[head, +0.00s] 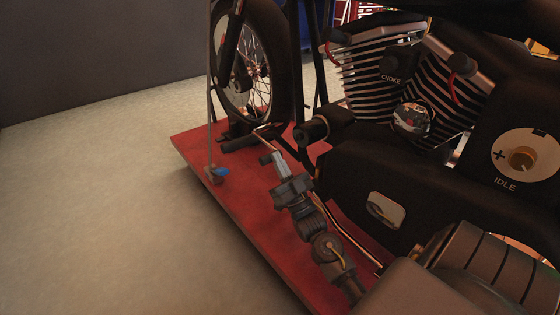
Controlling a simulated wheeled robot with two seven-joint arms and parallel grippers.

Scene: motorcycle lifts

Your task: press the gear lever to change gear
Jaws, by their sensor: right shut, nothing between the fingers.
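The motorcycle (360,175) stands on a red lift platform (245,215), its engine filling the right of the head view. A thin metal rod (263,138), which looks like part of the gear lever, shows just beyond my right gripper. My right gripper (278,160) is shut and empty, above the platform beside the engine, pointing up and away toward the front wheel. It overlaps the rod's near end, and I cannot tell whether they touch. Another thin rod (357,246) runs along the lower engine, partly behind my arm. My left gripper is not in view.
The front wheel (285,65) stands at the back near a dark wheel clamp (240,142). A black cylindrical peg (314,131) juts from the engine. A thin upright with a blue-tipped part (220,172) stands at the platform's left edge. The floor at left is clear.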

